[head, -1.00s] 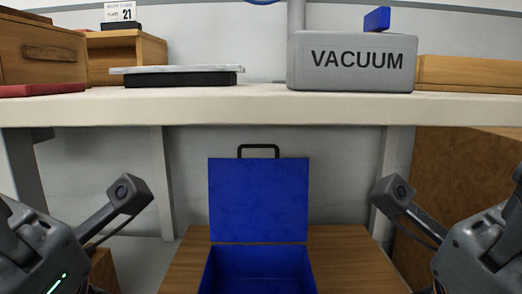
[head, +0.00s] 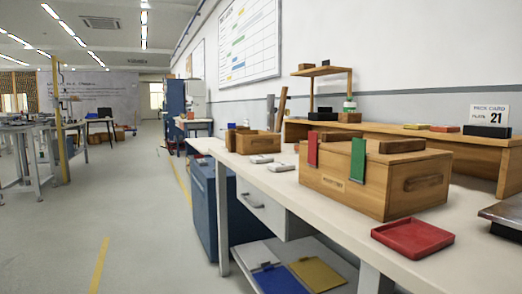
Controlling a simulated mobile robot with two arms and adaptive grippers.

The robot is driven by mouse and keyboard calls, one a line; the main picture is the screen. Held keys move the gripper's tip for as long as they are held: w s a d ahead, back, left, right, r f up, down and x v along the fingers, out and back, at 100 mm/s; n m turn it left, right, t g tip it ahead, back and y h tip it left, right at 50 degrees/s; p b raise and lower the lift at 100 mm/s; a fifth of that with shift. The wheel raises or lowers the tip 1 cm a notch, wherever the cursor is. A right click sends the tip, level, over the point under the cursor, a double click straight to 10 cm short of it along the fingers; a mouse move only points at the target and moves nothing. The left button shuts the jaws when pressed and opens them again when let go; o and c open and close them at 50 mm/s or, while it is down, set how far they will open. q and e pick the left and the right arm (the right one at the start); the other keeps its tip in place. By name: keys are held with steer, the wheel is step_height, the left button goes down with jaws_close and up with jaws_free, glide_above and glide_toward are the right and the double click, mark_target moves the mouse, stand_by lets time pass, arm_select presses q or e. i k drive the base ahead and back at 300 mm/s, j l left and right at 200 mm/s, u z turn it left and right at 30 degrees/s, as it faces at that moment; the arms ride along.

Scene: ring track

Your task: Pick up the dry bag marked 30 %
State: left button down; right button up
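I cannot make out any dry bag marked 30 % in the head view. A wooden box (head: 374,185) with handle slots, a red tag and a green tag stands on the white workbench (head: 338,231); a small label on its front is too small to read. Neither of my grippers is in view.
A red tray (head: 412,237) lies at the bench's front edge. A smaller wooden box (head: 257,143) and small white items (head: 279,167) stand farther left. Blue and yellow flat items (head: 317,273) lie on the lower shelf. The floor aisle (head: 134,197) at left is clear.

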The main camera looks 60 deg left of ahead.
mark_target(265, 158)
steer(key=u, duration=2.05)
